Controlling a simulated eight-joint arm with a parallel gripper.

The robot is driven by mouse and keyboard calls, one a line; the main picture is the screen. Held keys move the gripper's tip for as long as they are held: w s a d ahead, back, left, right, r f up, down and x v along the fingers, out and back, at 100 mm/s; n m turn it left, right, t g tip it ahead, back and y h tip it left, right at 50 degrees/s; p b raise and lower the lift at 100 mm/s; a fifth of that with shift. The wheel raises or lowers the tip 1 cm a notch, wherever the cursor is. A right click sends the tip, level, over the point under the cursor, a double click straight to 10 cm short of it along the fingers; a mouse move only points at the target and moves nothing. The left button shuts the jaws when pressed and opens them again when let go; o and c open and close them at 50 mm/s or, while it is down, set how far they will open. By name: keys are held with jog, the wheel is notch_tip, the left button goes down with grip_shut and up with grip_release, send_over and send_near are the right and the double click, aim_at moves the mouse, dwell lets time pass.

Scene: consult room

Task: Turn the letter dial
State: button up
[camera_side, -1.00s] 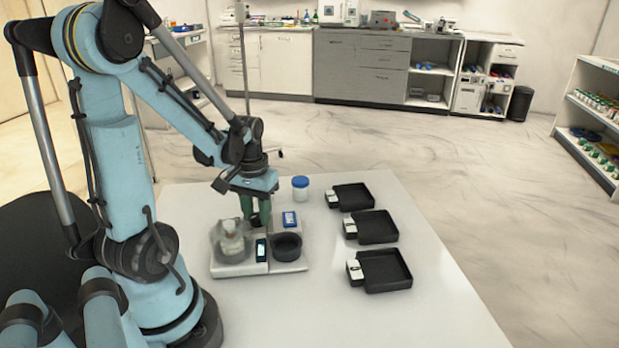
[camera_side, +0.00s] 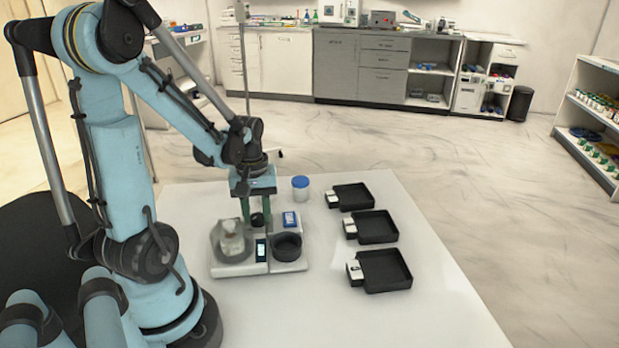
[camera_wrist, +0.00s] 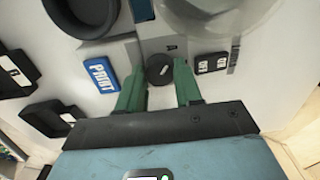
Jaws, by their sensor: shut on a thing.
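The letter dial (camera_wrist: 160,70) is a small round black knob with a short pale mark, tilted in the wrist view. A printed letter "A" (camera_wrist: 171,47) lies just beyond it. It also shows in the side view as a dark knob (camera_side: 257,220) on the white device (camera_side: 232,269). My gripper (camera_wrist: 160,76) points down with its green fingers on either side of the dial, shut on it; it also shows in the side view (camera_side: 256,226). A blue PRINT button (camera_wrist: 101,74) lies to the left of the dial, and a pair of dark lettered buttons (camera_wrist: 212,63) to the right.
A glass vessel (camera_side: 231,240) and a black cup (camera_side: 287,246) stand on the device, close to my gripper. A blue-lidded jar (camera_side: 300,189) is behind. Three black trays (camera_side: 384,271) line the table's right side. The table front is clear.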

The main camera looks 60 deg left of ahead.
dwell(0.3)
jog(key=o, duration=1)
jog(key=shift+o, duration=0.2)
